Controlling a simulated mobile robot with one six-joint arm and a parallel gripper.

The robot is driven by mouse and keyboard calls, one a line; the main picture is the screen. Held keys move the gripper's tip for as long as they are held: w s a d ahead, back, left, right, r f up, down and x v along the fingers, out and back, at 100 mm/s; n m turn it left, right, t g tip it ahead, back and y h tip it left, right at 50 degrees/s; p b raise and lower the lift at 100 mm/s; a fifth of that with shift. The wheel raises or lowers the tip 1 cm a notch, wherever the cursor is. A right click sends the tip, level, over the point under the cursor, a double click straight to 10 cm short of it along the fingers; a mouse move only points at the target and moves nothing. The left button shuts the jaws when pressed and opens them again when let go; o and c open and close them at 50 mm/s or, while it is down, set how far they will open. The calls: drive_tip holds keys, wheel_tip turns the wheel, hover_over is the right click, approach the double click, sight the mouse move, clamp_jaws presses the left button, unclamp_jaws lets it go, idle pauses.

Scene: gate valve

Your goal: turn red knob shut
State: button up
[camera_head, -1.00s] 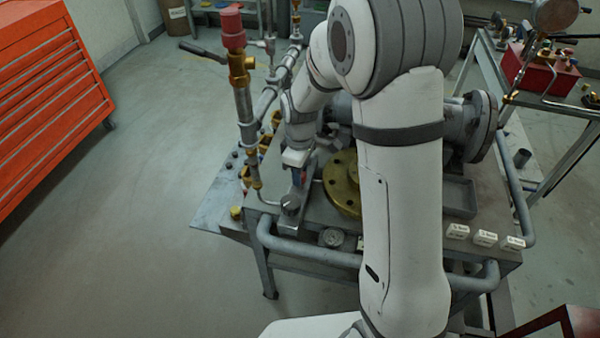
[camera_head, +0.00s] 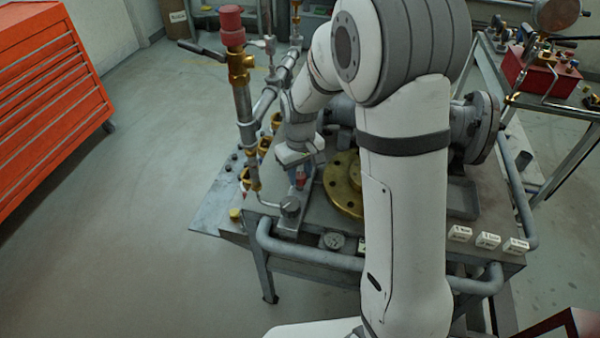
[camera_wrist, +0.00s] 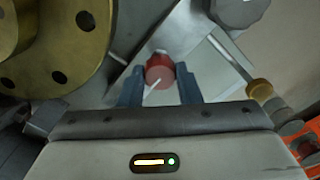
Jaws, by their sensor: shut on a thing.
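The red knob (camera_wrist: 160,74) is a small round knob with a pale pointer line on its face. In the wrist view it sits between the two blue-grey fingers of my gripper (camera_wrist: 160,82), which are shut on it. The pointer line runs toward the lower left in that view. In the head view a small part of the red knob (camera_head: 301,180) shows below my gripper (camera_head: 300,160), on the narrow bracket at the front of the bench. My wrist partly hides the fingers there.
A brass flange (camera_head: 345,200) lies right of the knob. A vertical pipe with a red cap (camera_head: 231,18) and a dark lever (camera_head: 201,50) stands to the left. Open floor lies left.

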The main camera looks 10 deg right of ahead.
sight(300, 175)
idle(0.4)
drive_tip(key=o, duration=1)
drive_tip(key=shift+c, duration=0.2)
wheel_tip(300, 175, up, 7)
drive_tip(key=shift+r, duration=0.45)
